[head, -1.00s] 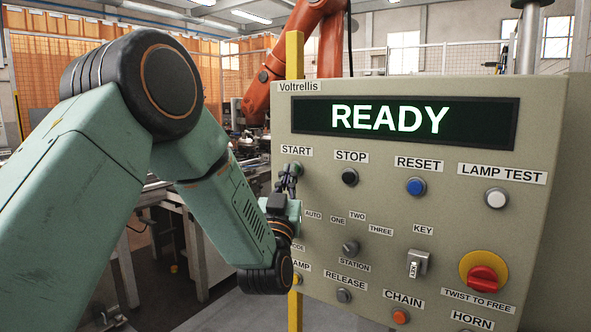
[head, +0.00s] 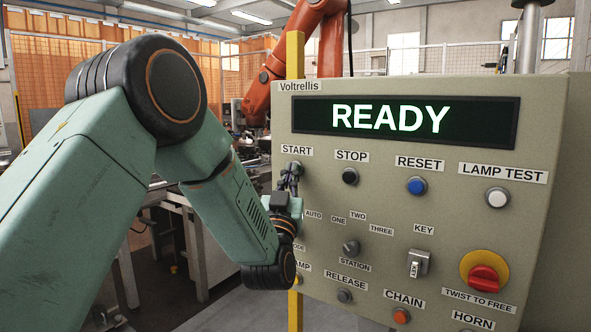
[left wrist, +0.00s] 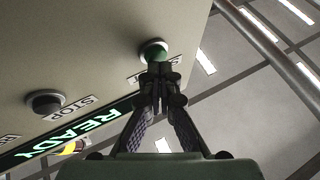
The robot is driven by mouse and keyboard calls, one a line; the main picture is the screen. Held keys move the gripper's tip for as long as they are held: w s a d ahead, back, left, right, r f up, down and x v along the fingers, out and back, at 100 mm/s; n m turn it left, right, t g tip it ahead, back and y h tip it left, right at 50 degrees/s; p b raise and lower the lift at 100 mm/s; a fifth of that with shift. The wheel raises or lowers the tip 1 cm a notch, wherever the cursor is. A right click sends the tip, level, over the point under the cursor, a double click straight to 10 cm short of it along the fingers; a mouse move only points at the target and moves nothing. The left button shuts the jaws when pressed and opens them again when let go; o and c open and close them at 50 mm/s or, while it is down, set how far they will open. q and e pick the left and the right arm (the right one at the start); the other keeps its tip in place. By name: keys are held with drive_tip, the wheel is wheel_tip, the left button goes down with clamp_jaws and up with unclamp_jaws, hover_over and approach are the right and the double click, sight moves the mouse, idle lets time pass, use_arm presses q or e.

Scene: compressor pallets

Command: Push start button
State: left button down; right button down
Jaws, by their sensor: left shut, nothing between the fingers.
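The control panel (head: 400,250) shows a lit READY display (head: 390,118). The START label (head: 297,151) is at its upper left. The start button sits just below that label, mostly hidden by my gripper in the head view. In the left wrist view it is a green button (left wrist: 153,50) in a pale collar. My left gripper (head: 291,172) is shut and empty, its fingertips at the button's face. The left wrist view shows the fingertips (left wrist: 159,70) overlapping the button's lower edge; I cannot tell whether they touch it. My right gripper is out of view.
The black STOP button (head: 349,177) is just right of START, then the blue RESET (head: 416,186) and white LAMP TEST (head: 496,198) buttons. A red emergency knob (head: 484,278) is lower right. A yellow post (head: 295,60) stands behind the panel's left edge.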

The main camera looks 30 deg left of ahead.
use_arm(q)
drive_tip(key=shift+w, duration=0.2)
idle(0.4)
drive_tip(key=shift+s+d, duration=0.1)
drive_tip(key=shift+s, duration=0.7)
drive_tip(key=s, duration=0.6)
drive_tip(key=shift+a+p, duration=0.25)
drive_tip(key=shift+p, duration=0.1)
idle(0.6)
